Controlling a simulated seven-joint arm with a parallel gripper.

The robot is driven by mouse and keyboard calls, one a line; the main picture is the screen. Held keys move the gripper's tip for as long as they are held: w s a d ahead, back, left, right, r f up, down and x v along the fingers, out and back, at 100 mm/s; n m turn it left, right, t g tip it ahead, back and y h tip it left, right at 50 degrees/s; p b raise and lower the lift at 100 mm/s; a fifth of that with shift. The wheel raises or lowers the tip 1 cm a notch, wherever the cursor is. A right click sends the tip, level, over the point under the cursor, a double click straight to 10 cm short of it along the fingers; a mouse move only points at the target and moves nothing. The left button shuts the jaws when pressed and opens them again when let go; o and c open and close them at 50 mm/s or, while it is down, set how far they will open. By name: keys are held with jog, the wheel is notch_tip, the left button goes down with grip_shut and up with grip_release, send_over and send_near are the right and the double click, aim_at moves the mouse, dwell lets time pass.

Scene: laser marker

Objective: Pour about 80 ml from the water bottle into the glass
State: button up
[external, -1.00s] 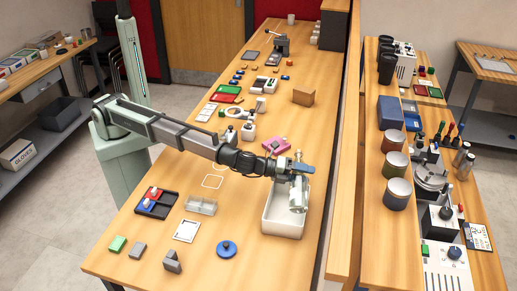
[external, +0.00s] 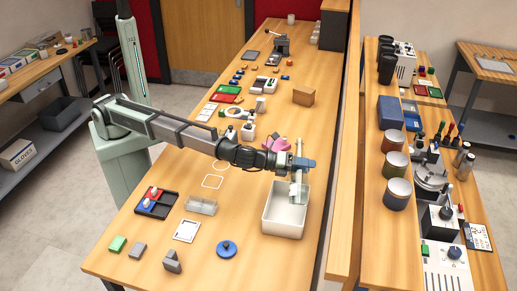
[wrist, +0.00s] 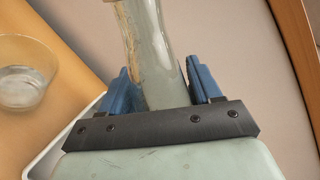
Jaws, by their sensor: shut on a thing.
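My gripper (wrist: 158,95) is shut on the water bottle (wrist: 148,45), a clear, pale bottle that runs up between its blue fingers in the wrist view. In the external view my gripper (external: 299,170) holds the bottle (external: 298,189) at the far end of the white bin, partly over it. Part of the bottle is hidden by the gripper. A clear glass (wrist: 25,75) stands on the wooden table at the left of the wrist view, apart from the bottle. It seems to hold a little clear liquid. I cannot make out the glass in the external view.
The white open bin (external: 285,216) stands below my gripper. A pink object (external: 274,144) lies just behind my wrist. A clear box (external: 202,206), a white card (external: 186,231) and a blue round knob (external: 226,249) lie to the left. A raised wooden ledge (external: 343,200) runs along the right.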

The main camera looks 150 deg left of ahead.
jog(key=shift+s+a+r+m+y, duration=0.2)
jog(key=shift+s+r+m, duration=0.1)
jog(key=shift+r+m, duration=0.25)
jog(key=shift+s+a+r+m+y, duration=0.1)
jog(key=shift+s+a+r+m, duration=0.15)
jog(key=shift+r+m, duration=0.25)
jog(key=shift+s+f+m+g, duration=0.15)
jog(key=shift+f+m+g, duration=0.15)
jog(key=shift+m, duration=0.05)
jog(key=shift+a+m, duration=0.1)
jog(key=shift+m, duration=0.3)
jog(key=shift+r+m+y, duration=0.5)
jog(key=shift+r+m, duration=0.05)
jog(key=shift+m, duration=0.65)
jog(key=shift+r+m+g, duration=0.3)
jog(key=shift+r+m, duration=0.65)
jog(key=shift+m, duration=0.05)
jog(key=shift+f+m+y, duration=0.1)
jog(key=shift+m+y, duration=0.4)
jog(key=shift+m, duration=0.4)
